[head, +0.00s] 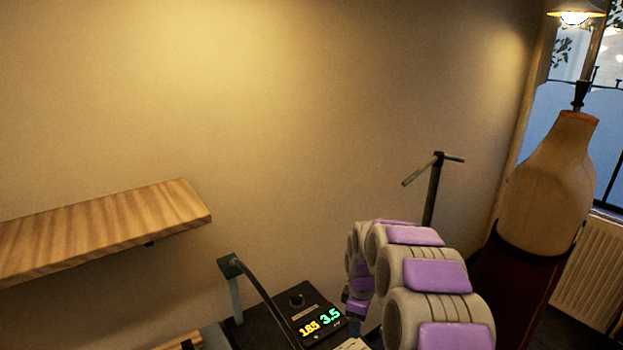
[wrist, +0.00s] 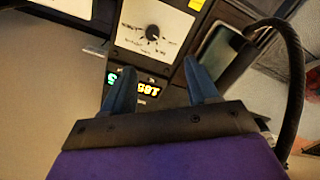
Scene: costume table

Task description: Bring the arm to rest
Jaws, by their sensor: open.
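My arm, with grey segments and purple pads, reaches from the lower right to the lower middle of the head view. My gripper (wrist: 156,66) shows in the wrist view with its two blue fingers apart and nothing between them. The fingers point toward a dark device with a lit display (wrist: 148,88) and a white dial panel (wrist: 155,28). The gap between the fingers and the device is unclear.
A wooden shelf (head: 110,228) juts from the wall at left. A dark stand with a crossbar (head: 435,190) rises behind my arm. A dress form (head: 550,185) stands at right by a radiator (head: 590,280). A dark cable (wrist: 297,80) curves at right in the wrist view.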

